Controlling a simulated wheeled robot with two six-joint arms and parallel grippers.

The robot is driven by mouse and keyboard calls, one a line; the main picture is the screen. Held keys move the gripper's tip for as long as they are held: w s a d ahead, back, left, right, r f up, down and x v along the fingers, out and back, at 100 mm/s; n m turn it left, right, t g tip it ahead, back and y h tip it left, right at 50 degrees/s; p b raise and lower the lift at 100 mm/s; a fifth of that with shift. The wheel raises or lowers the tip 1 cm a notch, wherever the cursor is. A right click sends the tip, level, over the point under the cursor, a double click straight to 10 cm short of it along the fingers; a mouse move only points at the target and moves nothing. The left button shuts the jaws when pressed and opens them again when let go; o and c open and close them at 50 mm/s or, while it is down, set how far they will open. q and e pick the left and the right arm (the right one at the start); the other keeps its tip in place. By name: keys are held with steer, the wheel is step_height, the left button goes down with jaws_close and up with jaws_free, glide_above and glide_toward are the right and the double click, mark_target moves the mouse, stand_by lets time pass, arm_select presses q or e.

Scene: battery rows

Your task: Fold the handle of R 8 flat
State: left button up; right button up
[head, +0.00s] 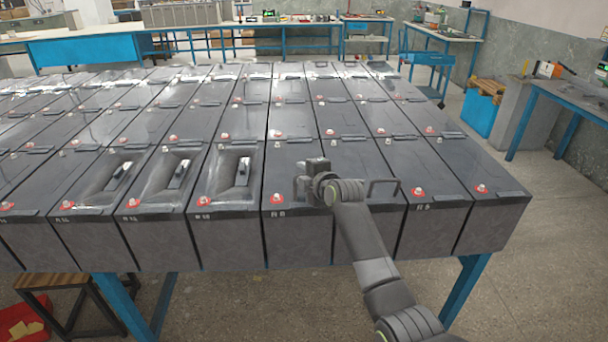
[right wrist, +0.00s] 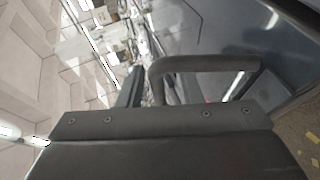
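Battery R 8 (head: 292,238) is a dark grey case in the front row, its label on the front edge. My right gripper (head: 312,181) is over its top at the right side and hides part of it. The handle of R 8 cannot be made out clearly behind the gripper. A raised arched handle (head: 384,183) stands just right of the gripper, on the neighbouring battery. In the right wrist view an arched dark handle (right wrist: 205,64) stands close beyond the gripper body; I cannot tell which battery it belongs to. The finger gap is unclear. My left gripper is out of view.
Batteries left of R 8 have recessed tops with handles (head: 242,171) lying in them. More rows of batteries (head: 290,88) stretch behind. Red-ringed terminals (head: 419,192) sit near the front edges. A stool (head: 60,284) stands below at the left. Open floor (head: 560,270) lies to the right.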

steer(key=b+v, duration=0.2)
steer(key=v, duration=1.5)
steer(key=shift+s, duration=0.25)
steer(key=shift+d+r, duration=0.1)
